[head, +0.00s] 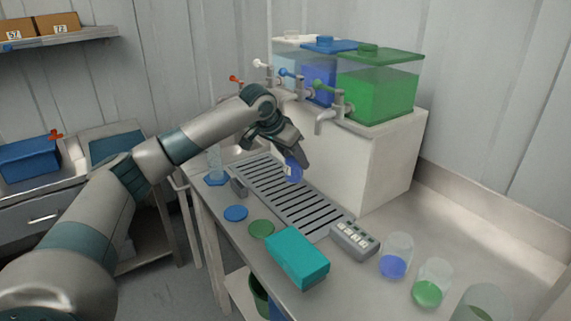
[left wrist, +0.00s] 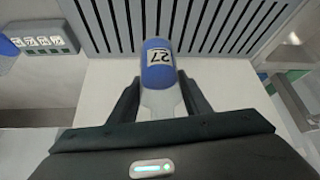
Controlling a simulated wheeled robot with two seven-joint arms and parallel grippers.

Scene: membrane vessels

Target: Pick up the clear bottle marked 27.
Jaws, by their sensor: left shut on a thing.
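The clear bottle marked 27 (left wrist: 158,65) shows a blue section with a white label reading 27, and a clear section between my fingers. It also appears in the head view (head: 293,171), partly hidden by my left gripper (head: 290,152). In the left wrist view, the fingers of my left gripper (left wrist: 163,98) are shut on the bottle, one on each side. The bottle is over the slotted drip grate (head: 306,208); I cannot tell whether it touches it. My right gripper is not in view.
Tanks with taps, including a green one (head: 378,93), stand on a white block (head: 383,160) behind the grate. A teal box (head: 298,259), a grey button box (head: 354,240) and clear cups with blue (head: 393,266) and green (head: 428,293) stand at the right.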

